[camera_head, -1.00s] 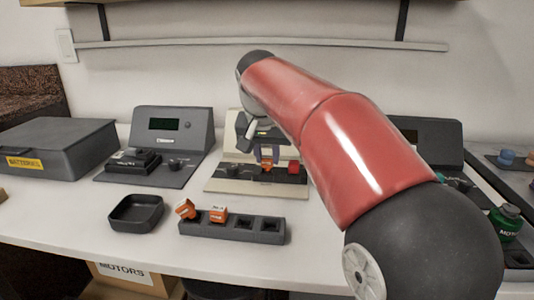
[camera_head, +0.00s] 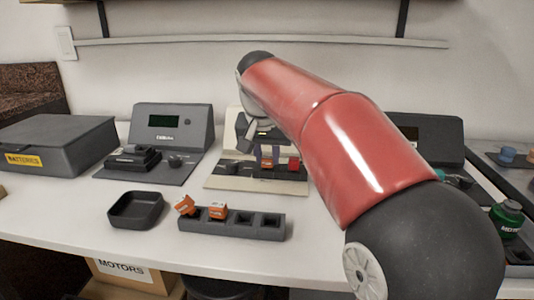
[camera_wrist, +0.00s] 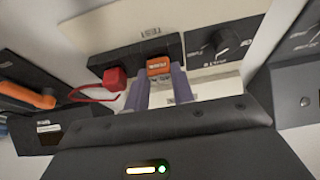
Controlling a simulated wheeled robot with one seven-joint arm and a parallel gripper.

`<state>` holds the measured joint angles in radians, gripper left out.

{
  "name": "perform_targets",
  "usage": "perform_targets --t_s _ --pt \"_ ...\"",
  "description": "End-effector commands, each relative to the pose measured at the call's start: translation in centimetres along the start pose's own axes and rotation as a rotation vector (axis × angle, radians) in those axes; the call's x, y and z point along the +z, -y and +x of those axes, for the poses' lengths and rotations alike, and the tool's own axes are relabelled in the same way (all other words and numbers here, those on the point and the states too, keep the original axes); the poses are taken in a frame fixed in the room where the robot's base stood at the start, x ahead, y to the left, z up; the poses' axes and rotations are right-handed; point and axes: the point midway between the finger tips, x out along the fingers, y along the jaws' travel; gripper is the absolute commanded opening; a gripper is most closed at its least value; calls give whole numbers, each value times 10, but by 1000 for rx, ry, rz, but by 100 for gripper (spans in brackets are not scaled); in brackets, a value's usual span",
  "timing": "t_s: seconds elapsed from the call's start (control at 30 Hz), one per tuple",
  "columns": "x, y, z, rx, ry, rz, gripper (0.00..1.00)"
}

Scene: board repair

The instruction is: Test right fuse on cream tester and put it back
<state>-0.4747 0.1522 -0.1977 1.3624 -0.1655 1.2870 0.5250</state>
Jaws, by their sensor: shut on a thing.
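My gripper (camera_head: 266,160) is at the cream tester (camera_head: 213,184), partly behind my red arm in the head view. Its two fingers are shut on an orange fuse (camera_wrist: 158,65), held at the black block on the tester panel; I cannot tell how deep it sits. A black rotary knob (camera_wrist: 222,42) and a red block (camera_wrist: 114,78) with a red lead lie on either side of it in the wrist view. In front stands a dark fuse rack (camera_head: 235,222). One orange fuse (camera_head: 185,205) leans in its left end, another (camera_head: 217,210) sits beside it, and the two right slots look empty.
A small black tray (camera_head: 136,209) is left of the rack. A grey tester (camera_head: 172,125) and a batteries box (camera_head: 50,150) stand further left. A green bottle (camera_head: 506,219) is at the right. White table shows between the rack and the testers.

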Motion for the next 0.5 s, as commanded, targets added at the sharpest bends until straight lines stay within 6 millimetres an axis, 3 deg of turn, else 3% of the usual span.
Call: perform_targets --t_s 0.13,0.17,0.3,0.5 --pt "0 0 0 1 1 0 1" --pt "0 0 0 1 1 0 28" --pt "0 0 0 1 1 0 47" --pt "0 0 0 0 0 0 50"
